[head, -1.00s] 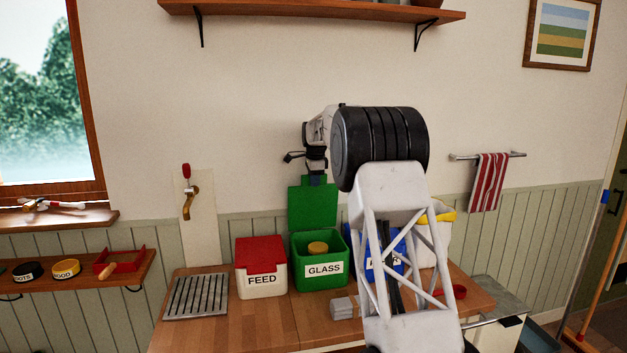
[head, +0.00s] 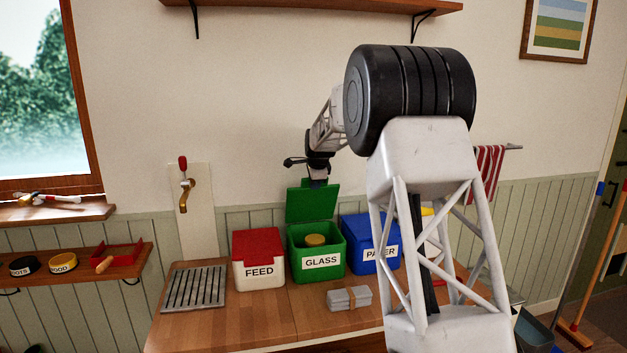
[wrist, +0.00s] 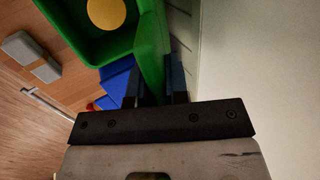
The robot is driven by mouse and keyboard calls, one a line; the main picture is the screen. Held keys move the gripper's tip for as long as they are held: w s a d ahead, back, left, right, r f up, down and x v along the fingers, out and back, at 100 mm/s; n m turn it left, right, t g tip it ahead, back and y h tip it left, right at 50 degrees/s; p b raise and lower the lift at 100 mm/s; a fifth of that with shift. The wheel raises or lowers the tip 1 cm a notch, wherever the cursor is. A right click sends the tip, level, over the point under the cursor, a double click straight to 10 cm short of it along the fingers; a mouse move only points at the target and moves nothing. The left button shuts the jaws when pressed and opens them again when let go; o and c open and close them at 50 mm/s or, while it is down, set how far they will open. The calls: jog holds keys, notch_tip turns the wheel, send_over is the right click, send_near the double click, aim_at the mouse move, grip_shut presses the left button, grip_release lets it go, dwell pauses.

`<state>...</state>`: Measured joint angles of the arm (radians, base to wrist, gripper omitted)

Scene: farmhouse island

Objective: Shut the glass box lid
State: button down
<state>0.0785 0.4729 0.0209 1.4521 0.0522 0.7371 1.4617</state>
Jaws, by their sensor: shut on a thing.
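The green glass box (head: 318,262) stands on the wooden counter, its label facing forward. Its green lid (head: 311,204) is open, standing up at the box's back edge and tilted. A round yellow lid or jar top (head: 315,240) shows inside the box, and also in the wrist view (wrist: 106,14). My gripper (head: 318,183) is at the top edge of the lid. In the wrist view my gripper (wrist: 155,92) is shut on the green lid (wrist: 151,50), with one finger on each side of it.
The red-lidded feed box (head: 259,259) stands close on the left, and the blue paper box (head: 371,244) close on the right. Grey blocks (head: 349,298) lie in front. A metal rack (head: 193,288) lies at the left. The wall is close behind the lid.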

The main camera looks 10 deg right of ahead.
jog(key=s+f+t, duration=0.3)
jog(key=s+f, duration=0.9)
jog(key=f, duration=0.3)
jog(key=shift+s+f, duration=0.3)
jog(key=c, duration=1.8)
grip_release()
jog(key=shift+s+f+t, duration=0.1)
jog(key=shift+f+t, duration=0.2)
jog(key=shift+f, duration=0.5)
jog(key=o, duration=0.7)
jog(key=shift+c, duration=0.5)
jog(key=shift+r, duration=0.1)
